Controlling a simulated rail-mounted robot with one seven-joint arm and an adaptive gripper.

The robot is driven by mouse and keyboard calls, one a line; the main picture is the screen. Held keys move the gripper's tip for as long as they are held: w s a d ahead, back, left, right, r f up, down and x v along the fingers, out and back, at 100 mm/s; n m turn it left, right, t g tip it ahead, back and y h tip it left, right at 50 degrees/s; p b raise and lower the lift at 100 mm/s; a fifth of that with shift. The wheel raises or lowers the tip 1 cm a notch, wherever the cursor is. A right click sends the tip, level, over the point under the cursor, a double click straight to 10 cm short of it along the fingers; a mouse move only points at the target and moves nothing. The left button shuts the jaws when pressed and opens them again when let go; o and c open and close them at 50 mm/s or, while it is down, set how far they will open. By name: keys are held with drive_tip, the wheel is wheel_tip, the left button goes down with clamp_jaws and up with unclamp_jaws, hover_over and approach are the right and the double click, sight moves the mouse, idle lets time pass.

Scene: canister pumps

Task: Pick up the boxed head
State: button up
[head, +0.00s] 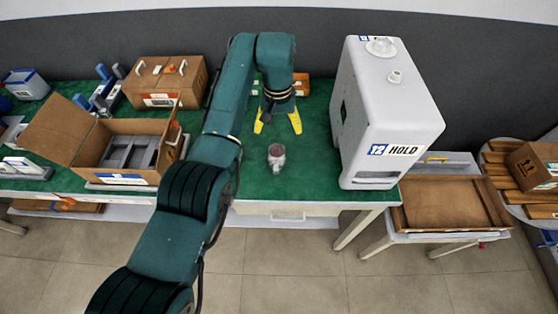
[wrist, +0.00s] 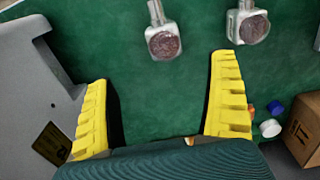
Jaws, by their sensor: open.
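My gripper (head: 278,122) is open and empty, pointing down over the green table. Its yellow fingers are spread wide in the wrist view (wrist: 161,72). A small pump head with a greyish-red round face (head: 277,155) lies on the table in front of the fingers. The wrist view shows two such heads in clear casings, one left (wrist: 164,40) and one right (wrist: 248,24), both beyond the fingertips and untouched. I cannot tell which one is the boxed head. In the head view my arm probably hides the second one.
A large white canister marked HOLD (head: 385,115) stands close on the right. An open carton with dividers (head: 130,150) and a closed carton (head: 166,82) are on the left. Small caps (wrist: 270,127) and a brown box (wrist: 306,130) show in the wrist view.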

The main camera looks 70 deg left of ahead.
sight(277, 148)
wheel_tip(277, 148, down, 7)
drive_tip(key=shift+r+b, duration=0.1)
drive_tip(key=shift+b, duration=0.6)
drive_tip(key=f, duration=0.1)
drive_tip(key=f+b, duration=0.1)
drive_tip(key=f, duration=0.1)
drive_tip(key=f+b, duration=0.1)
drive_tip(key=f, duration=0.1)
drive_tip(key=shift+s+a+f, duration=0.15)
drive_tip(key=shift+a+f, duration=0.1)
drive_tip(key=shift+a, duration=0.05)
drive_tip(key=shift+r, duration=0.1)
drive_tip(key=c, duration=1.3)
